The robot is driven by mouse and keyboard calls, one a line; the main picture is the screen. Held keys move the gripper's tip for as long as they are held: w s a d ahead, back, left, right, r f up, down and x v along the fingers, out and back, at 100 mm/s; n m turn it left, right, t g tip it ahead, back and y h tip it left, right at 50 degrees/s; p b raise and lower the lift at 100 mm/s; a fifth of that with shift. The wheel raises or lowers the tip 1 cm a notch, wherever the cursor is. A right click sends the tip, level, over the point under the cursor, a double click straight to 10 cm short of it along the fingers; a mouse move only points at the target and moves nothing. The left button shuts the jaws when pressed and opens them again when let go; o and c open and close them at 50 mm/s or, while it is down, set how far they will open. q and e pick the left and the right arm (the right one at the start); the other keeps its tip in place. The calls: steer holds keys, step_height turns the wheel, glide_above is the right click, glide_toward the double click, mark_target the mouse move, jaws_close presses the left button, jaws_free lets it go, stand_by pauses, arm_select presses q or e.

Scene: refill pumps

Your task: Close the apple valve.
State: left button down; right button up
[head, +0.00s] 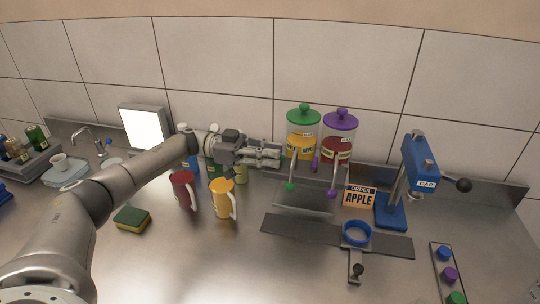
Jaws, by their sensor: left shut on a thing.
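The apple dispenser (303,131), with a green lid and yellow-orange juice, stands at the back beside a purple-lidded dispenser (340,130) with dark red juice. A thin lever with a green end (290,187) hangs at the front of the apple dispenser. My left gripper (278,154) reaches in from the left and is shut at the apple dispenser's left side, by its valve. Its fingers hide what they hold, which by its place seems to be the apple valve's handle. My right gripper is not in view.
A yellow mug (223,200) and a maroon mug (182,188) stand below my left arm, with a sponge (132,219) nearer. An "ORDER APPLE" sign (359,197), a blue cap press (391,211) and a blue ring (356,232) stand right. The front middle counter is clear.

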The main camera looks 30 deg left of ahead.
arm_select(q)
steer(key=c, duration=1.5)
jaws_free()
steer(key=shift+d, duration=0.2)
steer(key=v, duration=1.2)
steer(key=shift+w+a+f, duration=0.1)
